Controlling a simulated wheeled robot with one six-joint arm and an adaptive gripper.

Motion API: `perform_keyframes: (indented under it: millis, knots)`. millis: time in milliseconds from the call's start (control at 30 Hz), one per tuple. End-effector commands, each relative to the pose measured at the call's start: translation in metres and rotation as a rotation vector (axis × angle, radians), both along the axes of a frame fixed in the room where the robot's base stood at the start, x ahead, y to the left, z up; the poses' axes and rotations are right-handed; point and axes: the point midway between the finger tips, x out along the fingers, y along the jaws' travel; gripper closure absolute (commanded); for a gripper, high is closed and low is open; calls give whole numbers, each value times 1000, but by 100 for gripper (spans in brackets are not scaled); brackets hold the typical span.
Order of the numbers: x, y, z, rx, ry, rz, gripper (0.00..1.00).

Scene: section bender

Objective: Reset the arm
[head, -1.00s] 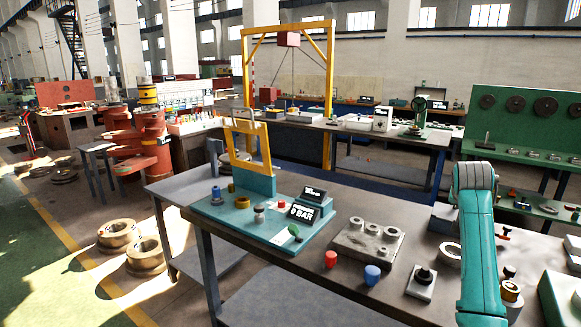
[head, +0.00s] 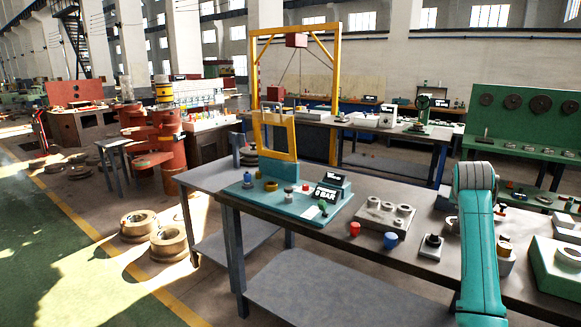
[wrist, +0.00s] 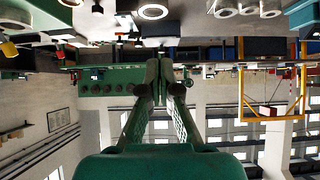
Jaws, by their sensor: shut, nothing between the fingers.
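My arm, a teal link with a grey joint, stands at the right of the head view. My gripper (wrist: 160,84) shows in the wrist view, where the picture is upside down. Its two green fingers come together at the tips, with nothing between them. The gripper itself is not seen in the head view. In the wrist view the fingers point toward a green pegboard (wrist: 112,84) and a bench, apart from them.
A grey workbench (head: 285,215) bears a teal press base (head: 262,207) with a yellow frame, a grey block with rings (head: 383,216), a red knob (head: 354,229) and a blue knob (head: 390,240). A yellow gantry (head: 336,90) stands behind. The green floor (head: 60,270) at left is clear.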

Motion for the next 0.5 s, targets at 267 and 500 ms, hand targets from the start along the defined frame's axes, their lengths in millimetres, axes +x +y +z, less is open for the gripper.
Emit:
perform_keyframes:
  millis: [267, 500]
  knots:
    - [-1, 6, -22, -5, -2, 14, 100]
    - [-5, 16, -56, -14, -9, 38, 100]
